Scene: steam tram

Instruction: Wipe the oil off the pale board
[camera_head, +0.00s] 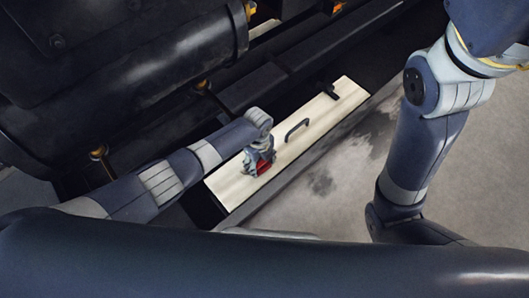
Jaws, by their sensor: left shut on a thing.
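The pale board (330,113) is a long light plank running from lower left to upper right beside the dark machinery. A dark curved handle (298,129) stands on its middle. My left gripper (262,169) is over the nearer left part of the board, pointing down. It is shut on a small red thing (264,168), perhaps a cloth, which looks to be at the board's surface; whether it touches cannot be told. The gripper hides part of the board. No clear oil mark shows on the visible board. My right gripper is out of view; only its arm shows at right.
A large dark boiler (130,70) fills the upper left, with brass fittings (203,85) along its lower side. A black bracket (329,90) stands near the board's far end. Grey floor (340,190) with dark stains lies open to the right of the board.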

